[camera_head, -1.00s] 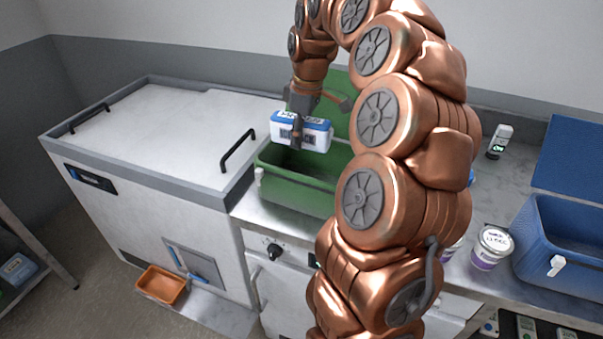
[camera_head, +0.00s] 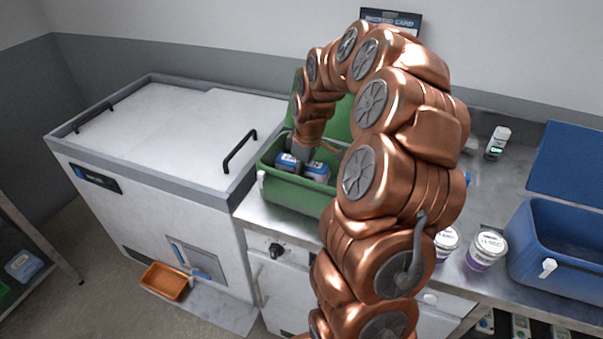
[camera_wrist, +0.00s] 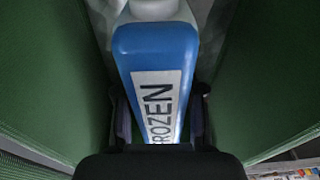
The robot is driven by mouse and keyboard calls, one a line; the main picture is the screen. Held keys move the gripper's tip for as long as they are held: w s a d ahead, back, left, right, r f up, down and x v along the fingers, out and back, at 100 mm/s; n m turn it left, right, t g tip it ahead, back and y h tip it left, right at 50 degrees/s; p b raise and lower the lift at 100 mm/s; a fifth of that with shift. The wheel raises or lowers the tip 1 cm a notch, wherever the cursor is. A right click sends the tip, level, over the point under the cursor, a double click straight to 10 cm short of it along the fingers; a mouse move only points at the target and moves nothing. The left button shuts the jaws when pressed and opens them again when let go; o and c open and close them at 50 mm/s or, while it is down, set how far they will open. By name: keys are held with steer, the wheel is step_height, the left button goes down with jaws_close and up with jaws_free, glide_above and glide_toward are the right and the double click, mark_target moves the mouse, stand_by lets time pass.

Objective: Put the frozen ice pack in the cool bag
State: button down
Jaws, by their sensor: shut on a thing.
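The frozen ice pack (camera_head: 316,172) is a blue and white block inside the open green cool bag (camera_head: 296,196), low between its walls. In the wrist view the ice pack (camera_wrist: 157,62) bears a white label reading "ROZEN", its first letter hidden. The green walls (camera_wrist: 52,75) rise on both sides of it. My gripper (camera_head: 298,163) reaches down into the green bag and is shut on the ice pack; in the wrist view its dark fingers (camera_wrist: 160,122) lie along the pack's sides. Whether the pack touches the bag's floor cannot be told.
A white chest freezer (camera_head: 180,130) with black handles stands at the left. A blue cool box (camera_head: 560,250) with its lid up stands at the right, beside white and purple tubs (camera_head: 486,250). An orange tray (camera_head: 165,282) is low in front of the freezer.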

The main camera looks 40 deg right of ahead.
steer(key=shift+f, duration=0.4)
steer(key=shift+f, duration=0.15)
steer(key=c, duration=0.7)
jaws_free()
steer(key=r+b, duration=0.1)
steer(key=r, duration=0.2)
steer(key=r+b, duration=0.1)
steer(key=r, duration=0.2)
steer(key=s+r+b, duration=0.1)
steer(key=r, duration=0.3)
steer(key=shift+d, duration=0.3)
steer(key=shift+s+r, duration=0.15)
steer(key=shift+r, duration=1.05)
